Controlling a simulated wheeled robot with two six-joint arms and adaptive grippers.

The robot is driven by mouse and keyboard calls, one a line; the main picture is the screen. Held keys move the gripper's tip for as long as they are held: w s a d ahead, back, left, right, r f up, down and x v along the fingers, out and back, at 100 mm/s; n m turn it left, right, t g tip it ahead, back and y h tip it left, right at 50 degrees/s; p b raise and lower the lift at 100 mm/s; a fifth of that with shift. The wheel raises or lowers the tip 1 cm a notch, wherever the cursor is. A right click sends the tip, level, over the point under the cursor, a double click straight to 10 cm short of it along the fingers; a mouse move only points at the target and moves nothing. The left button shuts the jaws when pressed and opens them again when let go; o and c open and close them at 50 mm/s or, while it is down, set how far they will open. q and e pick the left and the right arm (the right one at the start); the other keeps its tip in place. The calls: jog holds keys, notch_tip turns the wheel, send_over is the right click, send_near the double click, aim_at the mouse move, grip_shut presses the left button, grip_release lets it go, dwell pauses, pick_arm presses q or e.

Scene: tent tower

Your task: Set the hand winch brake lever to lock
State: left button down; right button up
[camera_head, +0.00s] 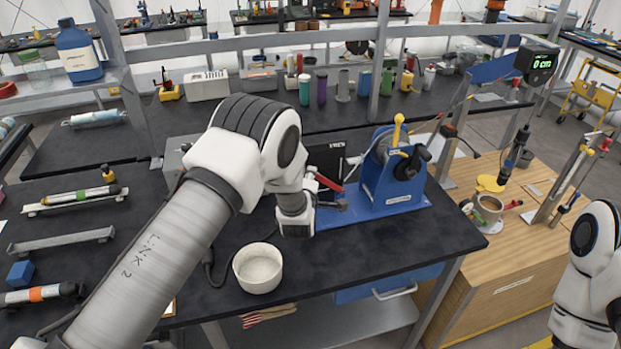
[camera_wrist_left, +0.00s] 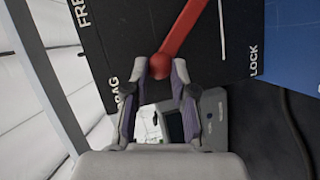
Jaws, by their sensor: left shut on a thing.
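The blue hand winch (camera_head: 385,185) stands on the dark bench, with a black label panel (camera_head: 325,158) at its left. The red brake lever (camera_head: 328,183) shows in front of that panel, partly behind my arm. In the left wrist view the lever (camera_wrist_left: 182,38) slants across the panel (camera_wrist_left: 125,40), its ball knob between my fingertips. FREE, DRAG and LOCK are lettered on the panel; the knob is nearer DRAG than LOCK. My left gripper (camera_wrist_left: 160,72), also in the head view (camera_head: 338,205), is shut on the knob. My right gripper is out of view.
A white bowl (camera_head: 258,268) stands near the bench's front edge, below my left arm. A yellow-topped post (camera_head: 397,130) rises at the winch. The bench in front of the winch is clear.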

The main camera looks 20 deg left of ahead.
pick_arm(q)
notch_tip(320, 180, down, 6)
jog(key=s+a+n+t+b, duration=0.1)
jog(key=n+b, duration=0.3)
jog(key=b, duration=0.6)
jog(key=shift+s+a+r+t+h, duration=0.2)
jog(key=shift+s+a+t+h, duration=0.1)
jog(key=shift+a+t, duration=0.45)
jog(key=c, duration=1)
grip_release()
jog(key=shift+o, duration=0.2)
jog(key=s+d, duration=0.1)
jog(key=s, duration=1)
jog(key=shift+s+d, duration=0.25)
jog(key=shift+d, duration=0.05)
